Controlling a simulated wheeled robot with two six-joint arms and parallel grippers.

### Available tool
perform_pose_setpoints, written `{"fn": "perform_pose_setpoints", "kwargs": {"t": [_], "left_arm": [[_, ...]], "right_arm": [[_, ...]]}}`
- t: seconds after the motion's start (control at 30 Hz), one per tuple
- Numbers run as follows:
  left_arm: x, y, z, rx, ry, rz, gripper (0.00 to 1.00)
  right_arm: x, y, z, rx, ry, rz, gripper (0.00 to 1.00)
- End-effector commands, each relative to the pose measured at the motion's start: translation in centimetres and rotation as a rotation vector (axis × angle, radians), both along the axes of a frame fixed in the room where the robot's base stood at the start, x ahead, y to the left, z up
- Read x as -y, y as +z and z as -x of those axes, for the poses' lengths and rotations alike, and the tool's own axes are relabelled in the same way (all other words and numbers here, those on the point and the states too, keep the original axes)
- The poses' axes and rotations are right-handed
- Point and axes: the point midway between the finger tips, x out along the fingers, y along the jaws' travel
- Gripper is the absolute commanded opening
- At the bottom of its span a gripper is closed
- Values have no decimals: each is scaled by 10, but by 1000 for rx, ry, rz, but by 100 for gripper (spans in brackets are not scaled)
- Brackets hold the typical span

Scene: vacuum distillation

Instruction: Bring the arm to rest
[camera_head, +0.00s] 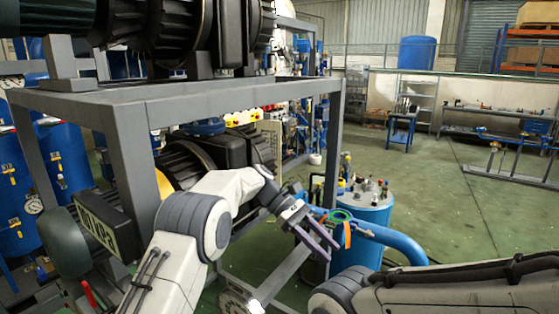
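My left arm (192,225) comes in from the lower left and bends towards the middle of the head view. Its gripper (312,240) hangs in front of a blue tank, with the fingers pointing down and to the right. The two fingers look apart, with a gap between them and nothing visible in it. My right arm (440,290) crosses the lower right corner; its gripper is outside the view.
A grey steel frame (235,90) carrying dark motors stands close on the left. A blue tank (365,212) with fittings on top and a blue pipe (390,238) stand just beyond my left gripper. The green floor (450,200) is open at the right.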

Motion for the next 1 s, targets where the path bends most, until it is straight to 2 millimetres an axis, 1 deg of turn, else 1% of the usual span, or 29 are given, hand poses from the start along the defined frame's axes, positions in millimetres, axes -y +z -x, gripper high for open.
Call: {"fn": "perform_pose_setpoints", "kwargs": {"t": [0.03, 0.17, 0.27, 0.37, 0.43, 0.47, 0.5, 0.57, 0.6, 0.67, 0.7, 0.83, 0.9, 1.0], "left_arm": [[3, -2, 8, 26, -16, -11, 39], [7, -6, 29, 116, -70, -45, 39], [7, -11, 53, 203, -131, -77, 39], [3, -20, 86, 327, -230, -116, 39], [-6, -30, 116, 433, -327, -145, 39], [-11, -35, 129, 480, -372, -156, 39], [-20, -41, 147, 543, -438, -170, 39], [-34, -52, 172, 636, -541, -186, 39], [-44, -60, 189, 697, -614, -193, 39], [-62, -73, 214, 789, -730, -201, 39], [-74, -82, 229, 847, -810, -203, 39], [-112, -110, 269, 1011, -1051, -194, 39], [-127, -123, 284, 1076, -1152, -185, 39], [-142, -136, 299, 1134, -1246, -177, 39]], "right_arm": [[0, -5, 0, 0, 0, 0, 76], [0, -13, 0, -1, 0, 1, 76], [0, -21, 0, -1, 1, 1, 76], [0, -33, 0, -1, 1, 1, 76], [0, -42, 0, -1, 1, 1, 76], [0, -45, 0, -1, 2, 1, 76], [0, -50, 0, -1, 2, 1, 76], [0, -57, 0, -1, 2, 1, 76], [0, -62, 0, -1, 2, 1, 76], [0, -69, 0, -1, 2, 1, 76], [0, -74, 0, -1, 3, 1, 76], [0, -86, 0, -1, 3, 1, 76], [0, -90, 0, -1, 1, 1, 76], [0, -94, 0, -1, -5, 1, 76]]}}
